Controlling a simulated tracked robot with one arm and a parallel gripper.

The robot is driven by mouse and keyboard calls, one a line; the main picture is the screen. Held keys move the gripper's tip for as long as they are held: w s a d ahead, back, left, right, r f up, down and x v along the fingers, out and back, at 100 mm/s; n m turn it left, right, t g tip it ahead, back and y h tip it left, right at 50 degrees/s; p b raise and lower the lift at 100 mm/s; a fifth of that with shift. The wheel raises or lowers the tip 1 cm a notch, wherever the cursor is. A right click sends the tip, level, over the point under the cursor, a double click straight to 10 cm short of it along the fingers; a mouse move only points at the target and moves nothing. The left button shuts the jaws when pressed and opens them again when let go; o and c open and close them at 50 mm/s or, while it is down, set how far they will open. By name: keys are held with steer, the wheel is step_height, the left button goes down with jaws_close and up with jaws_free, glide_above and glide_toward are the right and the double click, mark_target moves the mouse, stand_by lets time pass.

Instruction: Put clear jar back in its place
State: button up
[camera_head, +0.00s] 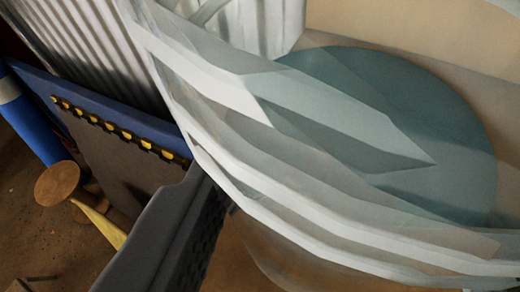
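The clear jar (230,92) is very close to the camera and fills the middle and right of the view. It is see-through with pale, faceted edges, runs out of the frame and looks tilted in the picture. One dark finger of my gripper (203,215), with a textured inner pad, shows at lower centre left. Its tip meets the jar's left edge in the picture; whether it touches is unclear. The other finger does not show, so I cannot tell how far the gripper is closed. The jar's place cannot be made out.
A blue-edged panel with a yellow-and-black strip (120,128) leans at the left. Beside it are a blue cylinder (30,122), a round brown knob (58,184) on a yellow bar, and corrugated metal (85,38). A teal round surface (455,120) shows at the right. Brown ground lies below.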

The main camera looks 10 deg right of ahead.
mark_target(302, 290)
steer(key=shift+w+a, duration=0.1)
steer(key=shift+w, duration=0.25)
steer(key=shift+w+f, duration=0.2)
steer(key=shift+w, duration=0.05)
steer(key=shift+f+b, duration=0.3)
steer(key=shift+f, duration=1.3)
steer(key=shift+f, duration=0.1)
steer(key=o, duration=1.1)
steer(key=shift+o, duration=0.2)
steer(key=v, duration=1.2)
steer(key=shift+p, duration=0.45)
